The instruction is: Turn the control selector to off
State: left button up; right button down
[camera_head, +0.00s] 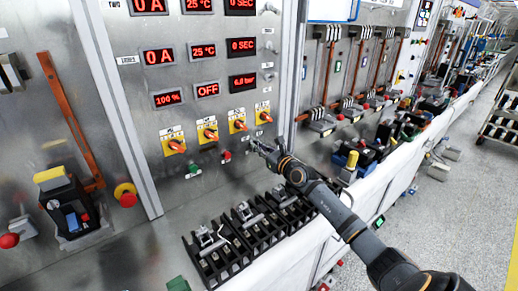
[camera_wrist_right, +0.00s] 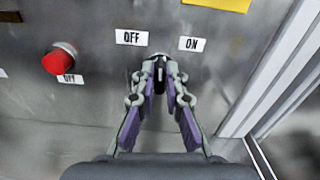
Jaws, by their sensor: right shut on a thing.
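The control selector (camera_wrist_right: 159,82) is a small dark knob on the metal panel, between a white OFF label (camera_wrist_right: 131,38) at its left and an ON label (camera_wrist_right: 192,44) at its right. In the right wrist view my right gripper (camera_wrist_right: 160,68) has its fingers closed around it. The fingers hide most of the knob, so I cannot tell exactly which label it points to. In the head view my right gripper (camera_head: 258,147) reaches the panel from the right, below the row of orange knobs, and hides the selector. My left gripper is not in view.
A red button (camera_wrist_right: 59,60) is left of the selector. Several orange knobs on yellow plates (camera_head: 208,132) sit above, under red displays (camera_head: 207,90). Black racks with metal parts (camera_head: 207,240) stand on the ledge below. An upright profile (camera_wrist_right: 275,68) stands to the right.

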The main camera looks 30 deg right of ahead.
aim_at(252, 119)
jog(key=shift+f+n+b, duration=0.15)
jog(key=shift+n+b, duration=1.05)
jog(key=shift+n, duration=2.6)
jog(key=c, duration=1.4)
grip_release()
notch_tip(252, 119, up, 10)
jog(key=shift+r, duration=0.1)
